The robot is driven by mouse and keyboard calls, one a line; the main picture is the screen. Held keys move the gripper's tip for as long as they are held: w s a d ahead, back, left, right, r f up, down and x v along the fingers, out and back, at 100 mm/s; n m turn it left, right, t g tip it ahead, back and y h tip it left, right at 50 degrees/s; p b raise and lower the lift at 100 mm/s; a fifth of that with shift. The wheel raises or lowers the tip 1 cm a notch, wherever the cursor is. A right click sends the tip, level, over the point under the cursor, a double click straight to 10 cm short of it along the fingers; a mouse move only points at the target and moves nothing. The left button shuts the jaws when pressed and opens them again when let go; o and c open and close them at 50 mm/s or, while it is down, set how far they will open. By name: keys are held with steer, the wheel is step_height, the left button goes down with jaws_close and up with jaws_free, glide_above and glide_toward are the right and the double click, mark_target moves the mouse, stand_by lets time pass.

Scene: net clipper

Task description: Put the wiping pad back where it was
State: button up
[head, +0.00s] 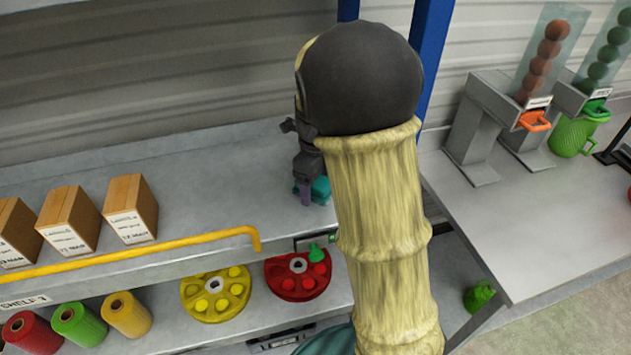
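My gripper (307,170) is dark grey and points down at the right part of the upper shelf, partly covered by my arm. A small teal thing (320,189) shows at its fingertips, at or just above the shelf surface, with a small purple piece beside it. The teal thing may be the wiping pad, but it is too small and too covered to be sure. I cannot tell whether the fingers are closed on it or around it.
The upper shelf (215,190) is clear left of my gripper up to several cardboard boxes (130,208). A yellow rail (150,250) runs along its front. Below are coloured rolls (78,323), a yellow disc (216,294) and a red disc (298,275). Dispensers (493,115) stand right.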

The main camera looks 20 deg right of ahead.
step_height(320, 180, up, 12)
stand_by(0.6)
stand_by(0.5)
